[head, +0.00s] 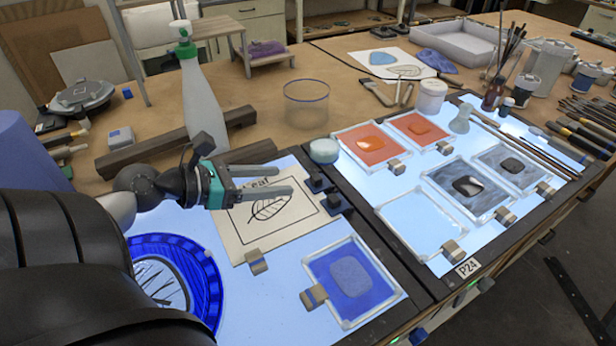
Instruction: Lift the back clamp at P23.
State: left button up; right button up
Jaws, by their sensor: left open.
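The left light panel (292,325) holds a leaf drawing (240,240) and a blue glass tile in a clear frame (375,302). No P23 label is readable; the only label I can read is P24 (467,268) on the right panel. Two dark clamp-like pieces, a back one (318,183) and a front one (334,203), sit at the drawing's right edge. Metal blocks sit at the drawing's front edge (257,262) and at the blue tile's frame (313,297). My left gripper (286,180) is open and empty over the drawing, its fingertips pointing right, just left of the dark pieces.
A spray bottle (200,100) and a dark wooden bar (140,158) stand behind the gripper. A round white-lidded jar (323,150) and a clear cylinder (307,103) are beyond the dark pieces. A blue round piece (205,275) lies near my arm.

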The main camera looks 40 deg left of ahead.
aim_at(312, 179)
pick_arm(q)
jog(key=x, duration=0.8)
jog(key=shift+w+d+f, duration=0.1)
jog(key=shift+w, duration=0.05)
grip_shut()
dwell(0.3)
